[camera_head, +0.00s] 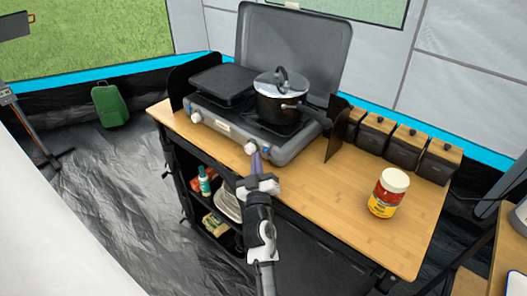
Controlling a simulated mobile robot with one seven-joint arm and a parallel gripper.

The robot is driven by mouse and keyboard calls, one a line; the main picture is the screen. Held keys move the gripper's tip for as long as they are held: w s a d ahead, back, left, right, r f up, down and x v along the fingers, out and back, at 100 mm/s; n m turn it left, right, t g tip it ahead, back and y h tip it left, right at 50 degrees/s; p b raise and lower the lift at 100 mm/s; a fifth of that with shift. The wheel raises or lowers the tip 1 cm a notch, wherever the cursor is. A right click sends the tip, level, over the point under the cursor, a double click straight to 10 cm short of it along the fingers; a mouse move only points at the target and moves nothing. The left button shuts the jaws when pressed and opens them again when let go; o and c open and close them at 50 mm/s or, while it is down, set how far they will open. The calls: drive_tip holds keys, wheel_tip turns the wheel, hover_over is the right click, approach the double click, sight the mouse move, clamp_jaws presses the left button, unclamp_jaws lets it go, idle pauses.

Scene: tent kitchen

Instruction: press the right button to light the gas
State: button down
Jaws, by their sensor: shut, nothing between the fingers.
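A grey two-burner gas stove (294,146) with its lid raised stands on the wooden table. Two round knobs are on its front: a left knob (195,117) and a right knob (250,147). My gripper (256,158) reaches up from the lower middle of the picture. Its fingers are shut and empty, with the tips close to the right knob. I cannot tell whether they touch it. The fingers hide part of the stove front just beside that knob.
A lidded pot (279,103) stands on the right burner, a dark griddle (222,83) on the left. A jar with a white lid (388,193) and several dark canisters (405,146) stand to the right. Shelves (203,207) below hold bottles and dishes. Table space between stove and jar is clear.

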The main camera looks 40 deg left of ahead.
drive_tip(key=shift+w, duration=0.1)
drive_tip(key=shift+w, duration=0.35)
drive_tip(key=shift+w+d+p, duration=0.15)
drive_tip(key=shift+w+p, duration=0.4)
idle(0.9)
drive_tip(key=shift+s+f, duration=0.1)
drive_tip(key=shift+f, duration=0.05)
drive_tip(key=shift+s+f+b, duration=0.15)
drive_tip(key=shift+s+b, duration=0.25)
drive_tip(key=shift+b, duration=0.15)
drive_tip(key=shift+s+r, duration=0.2)
drive_tip(key=shift+s, duration=0.15)
